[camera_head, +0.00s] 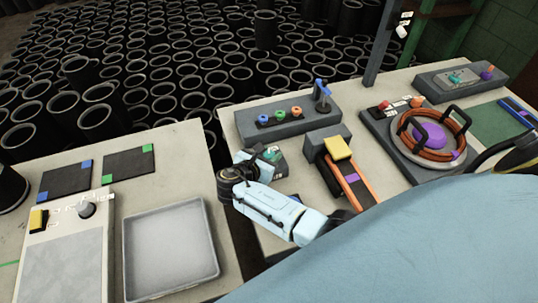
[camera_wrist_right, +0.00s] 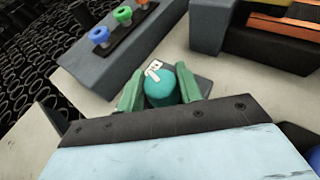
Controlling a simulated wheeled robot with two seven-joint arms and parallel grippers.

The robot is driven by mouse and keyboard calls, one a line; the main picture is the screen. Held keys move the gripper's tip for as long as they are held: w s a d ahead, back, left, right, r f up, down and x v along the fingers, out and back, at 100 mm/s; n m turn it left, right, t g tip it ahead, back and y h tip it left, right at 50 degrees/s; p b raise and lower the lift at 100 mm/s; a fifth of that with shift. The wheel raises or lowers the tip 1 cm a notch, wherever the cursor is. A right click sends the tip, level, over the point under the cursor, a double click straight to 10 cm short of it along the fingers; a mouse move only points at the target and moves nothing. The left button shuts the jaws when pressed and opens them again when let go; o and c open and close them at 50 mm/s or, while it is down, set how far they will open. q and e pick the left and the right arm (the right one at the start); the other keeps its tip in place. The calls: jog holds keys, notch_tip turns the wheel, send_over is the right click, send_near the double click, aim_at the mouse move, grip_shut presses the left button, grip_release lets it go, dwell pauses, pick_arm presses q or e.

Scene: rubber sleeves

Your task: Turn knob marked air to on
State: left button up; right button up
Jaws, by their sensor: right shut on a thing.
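A teal round knob (camera_wrist_right: 160,88) stands on a small dark grey base (camera_wrist_right: 203,84) on the table, with small white labels (camera_wrist_right: 153,68) beside it, too small to read. My right gripper (camera_wrist_right: 161,92) has its two green fingers shut on the knob, one on each side. In the head view the right gripper (camera_head: 260,160) reaches the small knob box (camera_head: 279,166), and the gripper hides much of it. My left gripper is not in view.
A grey block with blue, green and orange rings (camera_head: 288,118) stands just behind. To the right are a grey and orange strip device with a yellow block (camera_head: 337,148) and a coil fixture (camera_head: 430,135). A grey tray (camera_head: 170,250) lies on the left table.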

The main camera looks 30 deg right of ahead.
jog(key=shift+m+g+h+b, duration=0.3)
jog(key=shift+m+g, duration=0.6)
jog(key=shift+g, duration=0.4)
jog(key=o, duration=1)
jog(key=v, duration=1.3)
jog(key=shift+s+a+f, duration=0.1)
jog(key=shift+s+a, duration=0.05)
jog(key=shift+a, duration=0.05)
